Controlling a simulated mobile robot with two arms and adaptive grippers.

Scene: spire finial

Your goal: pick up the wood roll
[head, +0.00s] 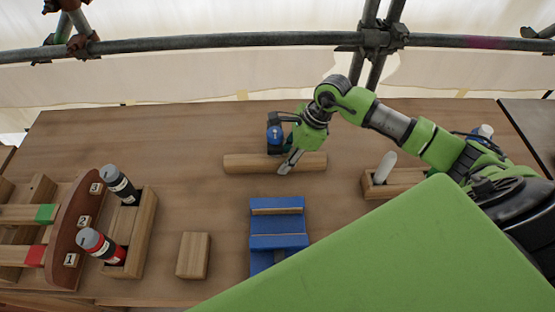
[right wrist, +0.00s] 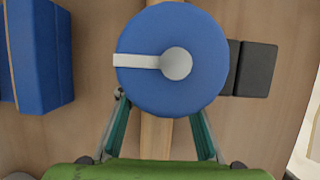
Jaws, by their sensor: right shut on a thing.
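The wood roll (head: 248,163) lies left to right on the workbench, left of my right arm. My right gripper (head: 289,164) reaches down to it, with a finger across its near side. In the right wrist view the roll (right wrist: 157,132) runs between the two fingers of my right gripper (right wrist: 160,112), which is shut on it. The fingertips are hidden there by a blue round-topped tool (right wrist: 205,75) with a pale mark. In the head view this tool (head: 274,134) is just behind or over the roll; I cannot tell which. My left gripper is not in view.
A blue stepped block (head: 278,225) lies in front of the roll, and a wooden block (head: 193,255) left of it. Two cans (head: 120,184) sit in a wooden holder (head: 143,232) at left. Another wooden holder (head: 410,178) is at right. A scaffold pipe (head: 230,41) crosses behind.

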